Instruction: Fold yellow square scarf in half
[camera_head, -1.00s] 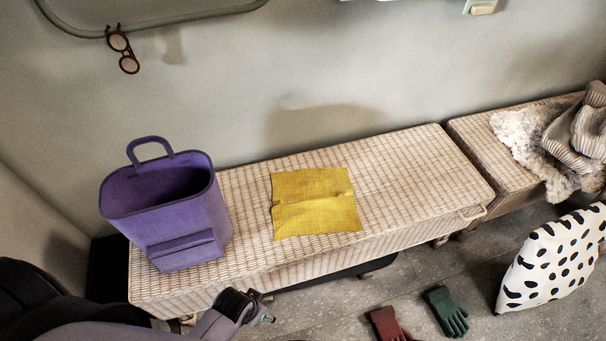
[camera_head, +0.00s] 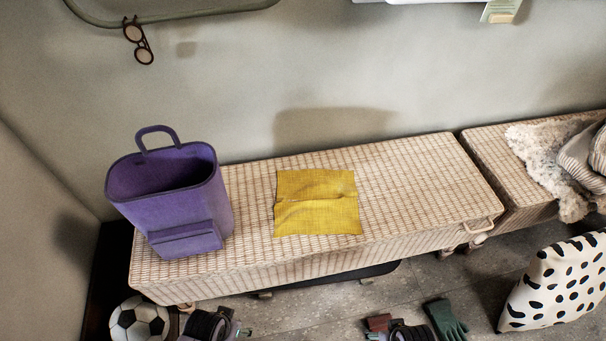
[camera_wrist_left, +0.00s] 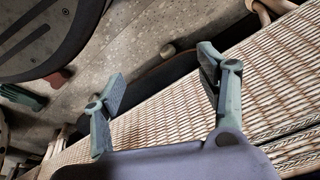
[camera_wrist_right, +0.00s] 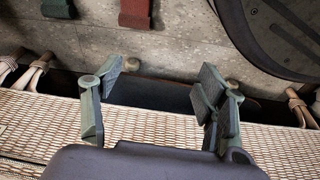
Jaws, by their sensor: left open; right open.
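The yellow scarf (camera_head: 318,216) lies on the woven bench top (camera_head: 415,180) in the head view. It is roughly square, with a raised crease running left to right across its middle. My left gripper (camera_head: 243,332) is at the bottom edge of the head view, in front of the bench and apart from the scarf. In the left wrist view (camera_wrist_left: 160,75) its fingers are spread and empty. My right gripper (camera_head: 374,336) is also low in front of the bench. In the right wrist view (camera_wrist_right: 161,78) its fingers are spread with nothing between them. Neither wrist view shows the scarf.
A purple bag (camera_head: 185,205) stands on the bench left of the scarf. The bench top right of the scarf is clear. A soccer ball (camera_head: 139,322), a green glove (camera_head: 446,320) and a spotted cushion (camera_head: 556,285) are on the floor side. A second bench holds a fleece (camera_head: 545,160).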

